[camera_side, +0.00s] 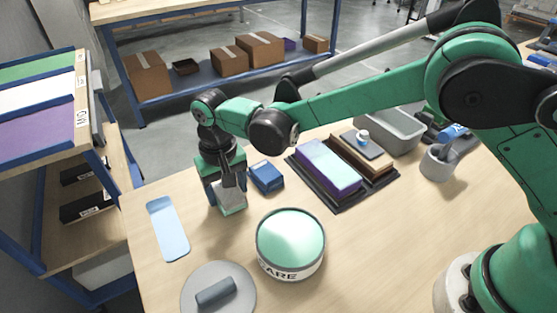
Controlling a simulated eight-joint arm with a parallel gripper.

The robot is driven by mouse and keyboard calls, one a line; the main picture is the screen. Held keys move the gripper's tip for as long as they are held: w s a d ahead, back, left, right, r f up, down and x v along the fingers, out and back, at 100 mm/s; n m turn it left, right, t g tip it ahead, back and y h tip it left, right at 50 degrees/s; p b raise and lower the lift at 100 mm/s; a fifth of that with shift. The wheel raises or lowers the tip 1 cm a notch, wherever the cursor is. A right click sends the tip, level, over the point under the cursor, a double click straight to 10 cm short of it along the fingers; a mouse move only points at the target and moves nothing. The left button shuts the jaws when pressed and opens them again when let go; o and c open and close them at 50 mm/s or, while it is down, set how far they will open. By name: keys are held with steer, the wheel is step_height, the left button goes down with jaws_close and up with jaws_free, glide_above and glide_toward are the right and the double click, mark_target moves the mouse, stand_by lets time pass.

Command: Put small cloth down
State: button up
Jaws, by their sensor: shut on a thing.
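My gripper (229,187) points down over the left part of the wooden table. It is shut on a small pale grey-white piece with a teal lower edge, which I take to be the small cloth (231,197). The fingers hide part of it. It hangs at or just above the tabletop; I cannot tell whether it touches. It is left of a small blue box (266,177) and behind the round tin (290,263).
A flat light-blue piece (168,230) lies at the left. A grey lid with a handle (240,289) lies in front. A purple block (328,171) on a dark tray, a grey bin (392,132) and a grey cup (438,165) stand to the right. Bare table (375,240) is right of the tin.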

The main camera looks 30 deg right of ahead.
steer(key=o, duration=1.4)
steer(key=shift+f, duration=0.1)
steer(key=shift+c, duration=0.2)
step_height(320, 180, up, 12)
steer(key=s+d+r+t, duration=0.2)
steer(key=d+r, duration=0.2)
steer(key=d, duration=0.4)
steer(key=s+d+f+t, duration=0.3)
steer(key=s+d+t, duration=0.2)
steer(key=s+d, duration=0.5)
steer(key=d, duration=0.3)
steer(key=shift+d, duration=0.25)
